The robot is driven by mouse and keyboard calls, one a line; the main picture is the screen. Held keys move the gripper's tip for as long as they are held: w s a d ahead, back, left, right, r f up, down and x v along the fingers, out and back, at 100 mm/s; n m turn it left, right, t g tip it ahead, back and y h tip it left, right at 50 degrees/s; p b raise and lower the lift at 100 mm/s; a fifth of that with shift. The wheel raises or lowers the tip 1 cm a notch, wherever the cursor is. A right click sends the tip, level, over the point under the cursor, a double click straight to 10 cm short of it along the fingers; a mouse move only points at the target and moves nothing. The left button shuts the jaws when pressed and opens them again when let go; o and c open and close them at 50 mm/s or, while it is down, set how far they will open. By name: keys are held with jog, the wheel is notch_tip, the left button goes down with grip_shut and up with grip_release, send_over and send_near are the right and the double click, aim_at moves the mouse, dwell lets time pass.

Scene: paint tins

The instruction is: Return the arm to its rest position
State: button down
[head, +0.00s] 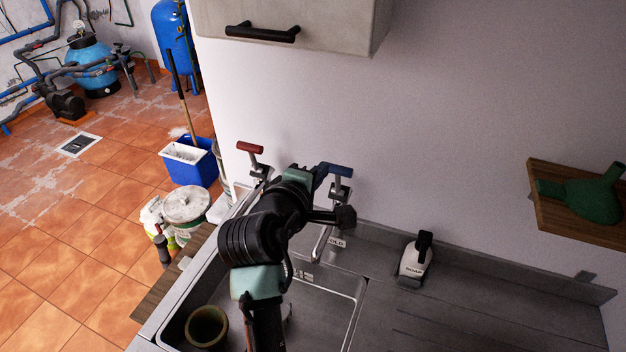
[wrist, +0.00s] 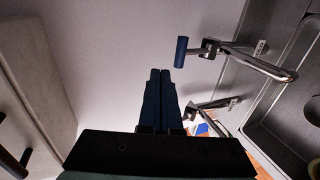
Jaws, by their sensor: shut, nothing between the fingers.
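My gripper (wrist: 160,76) shows in the wrist view with its two dark fingers together, shut and empty. In the head view my arm reaches up over the sink (head: 358,300) toward the taps, and its fingertips are hard to make out there. The blue tap handle (head: 336,170) is at the arm's far end; in the wrist view this handle (wrist: 181,52) is to the right of the fingers, apart from them. The red tap handle (head: 250,148) stands left of the arm. My arm hides part of the taps and sink.
A brown pot (head: 207,327) is in the sink. The counter's right part is clear.

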jog(key=s+r+m+t+y+b, duration=0.1)
jog(key=s+r+m+t+b, duration=0.2)
jog(key=s+r, duration=0.4)
jog(key=s+d+r+m+t+y+b, duration=0.1)
jog(key=s+r+m+t, duration=0.5)
jog(key=r, duration=0.8)
jog(key=s+r+m+t+y+b, duration=0.2)
jog(key=s+r+m+t+b, duration=0.3)
jog(key=s+r, duration=0.3)
notch_tip(320, 180, up, 4)
jog(key=shift+s+d+f, duration=0.25)
jog(key=shift+d, duration=0.05)
